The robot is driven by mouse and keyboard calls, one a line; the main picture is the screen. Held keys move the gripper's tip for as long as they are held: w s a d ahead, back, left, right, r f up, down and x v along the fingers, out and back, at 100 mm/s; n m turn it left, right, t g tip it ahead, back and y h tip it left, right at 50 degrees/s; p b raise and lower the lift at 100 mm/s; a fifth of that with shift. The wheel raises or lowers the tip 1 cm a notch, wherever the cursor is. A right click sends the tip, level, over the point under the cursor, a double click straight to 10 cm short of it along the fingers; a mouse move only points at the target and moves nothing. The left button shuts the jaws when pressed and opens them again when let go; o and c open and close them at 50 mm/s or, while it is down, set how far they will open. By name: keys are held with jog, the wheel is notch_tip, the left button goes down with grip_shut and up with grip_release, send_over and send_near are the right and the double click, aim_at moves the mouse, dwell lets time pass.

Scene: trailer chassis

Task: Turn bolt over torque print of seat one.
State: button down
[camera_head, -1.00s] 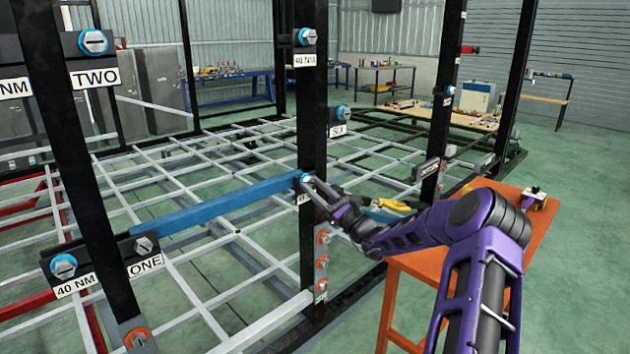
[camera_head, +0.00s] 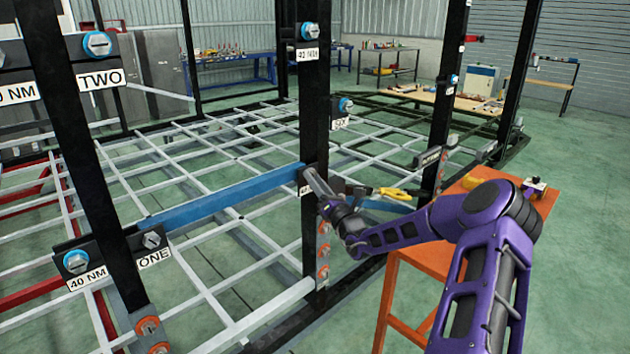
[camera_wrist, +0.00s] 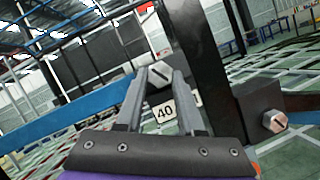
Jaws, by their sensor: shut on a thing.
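My gripper (camera_head: 308,174) is at the middle black post, at the right end of a blue beam (camera_head: 230,197). In the wrist view its fingers (camera_wrist: 160,82) are closed in on a grey bolt head (camera_wrist: 160,73) with a dark slanted line. A white print reading "40" (camera_wrist: 165,112) shows just below, between the fingers. In the head view my gripper hides this bolt. The plate marked "ONE" (camera_head: 155,257) is at the beam's left end, with a "40 NM" print (camera_head: 87,279), a blue-ringed bolt (camera_head: 76,262) and a grey bolt (camera_head: 151,240).
The post (camera_head: 313,110) carries more bolts above and orange-ringed ones below. In the wrist view a dark block with a bolt (camera_wrist: 273,121) stands right of my fingers. An orange table (camera_head: 420,268) is beside my arm. A grey lattice frame spreads behind.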

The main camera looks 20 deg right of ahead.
jog(key=shift+d+f, duration=0.1)
jog(key=shift+f, duration=0.05)
dwell(0.3)
jog(key=c, duration=0.5)
grip_release()
jog(key=shift+s, duration=0.1)
jog(key=v, duration=1.7)
jog(key=shift+s+r, duration=0.2)
jog(key=shift+s, duration=0.05)
